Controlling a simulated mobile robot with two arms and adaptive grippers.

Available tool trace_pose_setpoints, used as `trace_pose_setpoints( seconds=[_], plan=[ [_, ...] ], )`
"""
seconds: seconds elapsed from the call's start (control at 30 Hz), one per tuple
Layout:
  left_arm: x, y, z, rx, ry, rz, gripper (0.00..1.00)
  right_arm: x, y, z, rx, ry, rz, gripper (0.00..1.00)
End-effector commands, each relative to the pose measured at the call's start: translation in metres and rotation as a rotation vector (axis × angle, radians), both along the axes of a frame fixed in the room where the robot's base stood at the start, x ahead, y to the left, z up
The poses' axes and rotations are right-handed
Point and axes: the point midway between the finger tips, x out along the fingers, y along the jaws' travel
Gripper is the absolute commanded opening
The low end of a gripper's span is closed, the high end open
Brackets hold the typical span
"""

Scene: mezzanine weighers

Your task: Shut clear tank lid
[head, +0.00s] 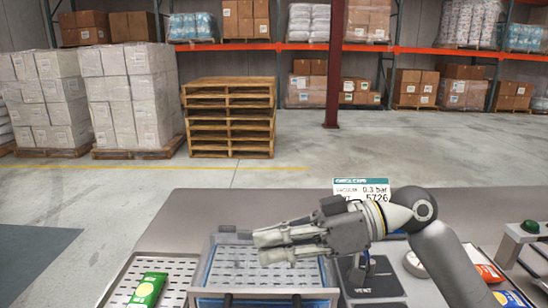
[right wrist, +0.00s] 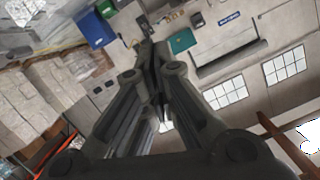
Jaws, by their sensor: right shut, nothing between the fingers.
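The clear tank (head: 225,276) stands on the grey bench at the bottom centre of the head view. It has pale blue edges, and a perforated floor shows through it. I cannot clearly make out its lid or the lid's angle, as my right arm covers part of the tank. My right gripper (head: 260,247) comes in from the right, over the tank in the picture, with its fingers pointing left. It is shut and empty; whether it touches the tank is unclear. Its shut fingers also show in the right wrist view (right wrist: 158,62), without the tank. My left gripper is not in view.
A perforated tray (head: 178,268) with a green packet (head: 148,290) lies left of the tank. A black vent stand (head: 372,278) is right of it, with a display sign (head: 361,188) behind. Orange packets (head: 488,273) lie at right. Bench behind the tank is clear.

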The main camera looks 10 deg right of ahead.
Motion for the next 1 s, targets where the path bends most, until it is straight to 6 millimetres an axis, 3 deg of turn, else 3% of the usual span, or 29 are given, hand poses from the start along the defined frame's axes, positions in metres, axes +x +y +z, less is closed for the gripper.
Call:
trace_pose_setpoints(
  seconds=[0.1,0.3,1.0],
  plan=[
    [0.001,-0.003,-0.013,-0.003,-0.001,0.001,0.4,-0.005,0.001,-0.017,-0.001,0.002,0.0,0.0],
    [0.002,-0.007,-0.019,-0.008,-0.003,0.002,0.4,-0.01,0.002,-0.027,-0.001,0.002,0.0,0.0],
    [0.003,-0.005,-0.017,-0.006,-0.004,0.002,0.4,-0.012,0.003,-0.026,0.001,0.003,0.0,0.0]
  ],
)
